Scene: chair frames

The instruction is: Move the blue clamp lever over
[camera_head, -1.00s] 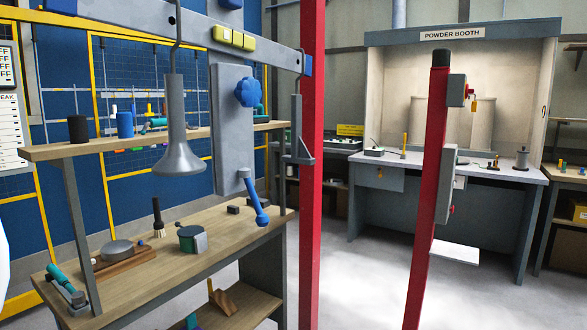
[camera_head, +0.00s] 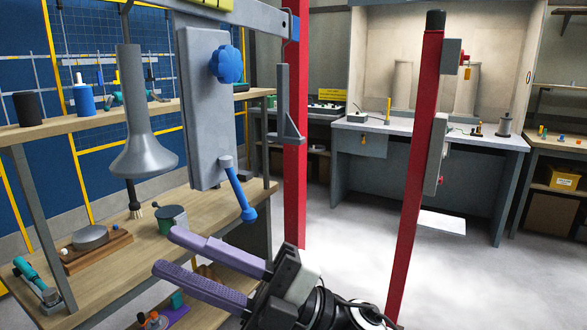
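The blue clamp lever (camera_head: 238,194) hangs from a pivot at the lower end of a grey upright plate (camera_head: 203,110), slanting down and to the right to a blue knob end. A blue lobed knob (camera_head: 228,65) sits higher on the same plate. My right gripper (camera_head: 164,255) comes in from the bottom, its two purple fingers apart and pointing left. It is open with nothing between the fingers. It is below the lever and apart from it in the picture. My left gripper is not in view.
A grey bell-shaped spindle (camera_head: 142,145) hangs left of the plate. Red posts (camera_head: 294,150) stand to the right. Behind is a wooden bench (camera_head: 215,205) with a brush (camera_head: 134,200), a green-grey cup (camera_head: 170,218) and a wooden block. Pale floor is open at right.

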